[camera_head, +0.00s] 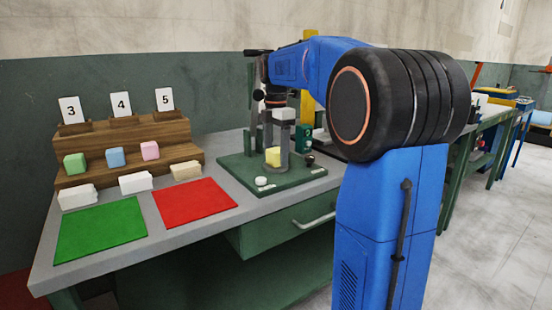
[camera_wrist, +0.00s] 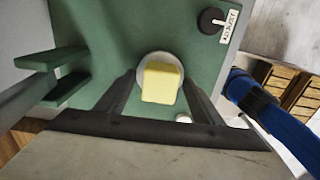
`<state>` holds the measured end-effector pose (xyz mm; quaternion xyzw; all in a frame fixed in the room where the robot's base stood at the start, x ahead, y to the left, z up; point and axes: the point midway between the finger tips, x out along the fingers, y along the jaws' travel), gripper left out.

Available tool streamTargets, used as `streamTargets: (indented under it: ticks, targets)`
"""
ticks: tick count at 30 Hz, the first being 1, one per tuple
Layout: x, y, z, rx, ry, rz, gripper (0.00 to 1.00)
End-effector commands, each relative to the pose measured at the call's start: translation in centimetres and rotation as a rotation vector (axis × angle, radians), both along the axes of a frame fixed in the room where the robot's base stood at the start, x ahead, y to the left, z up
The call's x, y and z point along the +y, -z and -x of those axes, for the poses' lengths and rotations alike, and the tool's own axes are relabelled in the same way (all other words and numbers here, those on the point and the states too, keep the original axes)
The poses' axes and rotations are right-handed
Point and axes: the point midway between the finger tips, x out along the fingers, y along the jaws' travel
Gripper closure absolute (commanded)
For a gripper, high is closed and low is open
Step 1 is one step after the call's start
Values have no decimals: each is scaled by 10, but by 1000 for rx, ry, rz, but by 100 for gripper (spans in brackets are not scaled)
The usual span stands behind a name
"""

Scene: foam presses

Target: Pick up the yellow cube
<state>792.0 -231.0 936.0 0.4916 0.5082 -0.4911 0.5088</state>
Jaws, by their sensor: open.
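The yellow cube (camera_head: 272,156) sits on the green press base (camera_head: 238,168) on the bench. In the wrist view the yellow cube (camera_wrist: 161,83) rests on a round pale disc (camera_wrist: 139,67) on the green plate. My gripper (camera_wrist: 160,80) is open, with one dark finger on each side of the cube and a gap to it on both sides. In the head view my gripper (camera_head: 272,135) reaches down over the press around the cube; its far side is hidden.
Green (camera_head: 101,229) and red (camera_head: 195,202) mats lie on the bench's left. A wooden stepped rack (camera_head: 125,155) holds green (camera_head: 75,163), blue (camera_head: 115,157) and pink (camera_head: 150,150) cubes and numbered cards. A dark knob (camera_wrist: 211,20) with a label is on the press plate.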

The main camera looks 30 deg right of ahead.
Motion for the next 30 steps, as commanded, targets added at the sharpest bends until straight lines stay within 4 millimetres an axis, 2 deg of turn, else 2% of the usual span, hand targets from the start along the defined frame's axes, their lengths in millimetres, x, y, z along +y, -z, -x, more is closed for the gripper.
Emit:
streamTargets:
  ticks: [5, 9, 10, 11, 13, 14, 22, 30]
  targets:
    - [0, 0, 0, 0, 0, 0, 39]
    - [0, 0, 0, 0, 0, 0, 73]
    - [0, 0, 0, 0, 0, 0, 80]
    - [0, 0, 0, 0, 0, 0, 82]
    - [0, 0, 0, 0, 0, 0, 83]
    - [0, 0, 0, 0, 0, 0, 86]
    - [0, -7, 0, 0, 0, 0, 86]
    - [0, -52, -1, -2, 0, 1, 86]
